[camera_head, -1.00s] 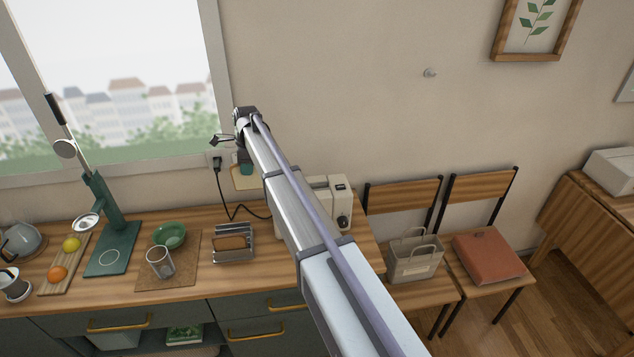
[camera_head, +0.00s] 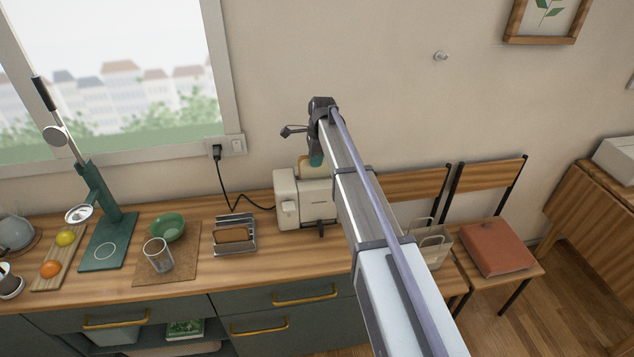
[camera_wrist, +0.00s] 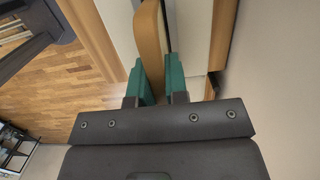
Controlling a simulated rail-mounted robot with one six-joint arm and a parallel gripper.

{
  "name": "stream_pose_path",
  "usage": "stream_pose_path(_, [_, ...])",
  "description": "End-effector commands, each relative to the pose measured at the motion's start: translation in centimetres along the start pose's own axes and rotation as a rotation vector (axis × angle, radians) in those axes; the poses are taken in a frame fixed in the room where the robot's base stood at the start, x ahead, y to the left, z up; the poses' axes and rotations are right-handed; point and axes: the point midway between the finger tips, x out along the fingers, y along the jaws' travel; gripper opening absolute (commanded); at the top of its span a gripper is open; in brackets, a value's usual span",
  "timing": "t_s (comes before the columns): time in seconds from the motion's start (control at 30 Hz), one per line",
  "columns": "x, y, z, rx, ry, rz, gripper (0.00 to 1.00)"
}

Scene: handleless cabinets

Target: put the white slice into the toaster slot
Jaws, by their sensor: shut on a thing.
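My gripper (camera_head: 316,158) is shut on the white slice (camera_head: 306,170), a pale slice with a tan crust. The green fingers (camera_wrist: 161,84) close around the slice (camera_wrist: 149,42) in the wrist view. The cream toaster (camera_head: 290,203) stands on the counter, its right part hidden behind my arm. The slice is upright over the toaster's top; its lower edge meets the top in the picture, and I cannot tell whether it is inside a slot. In the wrist view cream toaster surfaces (camera_wrist: 194,45) lie on both sides of the slice, with a dark gap beside it.
A metal rack (camera_head: 236,220) holding a brown slice (camera_head: 232,236) stands left of the toaster. A glass (camera_head: 159,255) and a green bowl (camera_head: 168,228) are farther left. A black cord (camera_head: 228,190) runs to the wall socket. Chairs (camera_head: 498,205) stand at right.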

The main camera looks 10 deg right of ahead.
Motion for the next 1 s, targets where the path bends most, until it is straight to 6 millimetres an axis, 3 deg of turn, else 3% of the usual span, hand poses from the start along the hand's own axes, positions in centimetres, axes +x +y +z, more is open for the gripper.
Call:
stream_pose_path(0.1, [0.5,0.0,-0.1,0.0,0.0,0.0,0.0])
stream_pose_path(0.3, [4.2,0.0,-0.5,0.001,0.0,0.0,0.0])
stream_pose_path(0.67, [4.1,0.0,-0.5,0.001,0.0,0.0,0.0])
stream_pose_path(0.7, [4.0,0.0,-0.5,0.001,0.0,0.0,0.16])
stream_pose_path(0.93, [3.9,0.0,-0.5,0.001,0.0,0.0,0.38])
stream_pose_path(1.0, [3.9,0.0,-0.5,0.001,0.0,0.0,0.4])
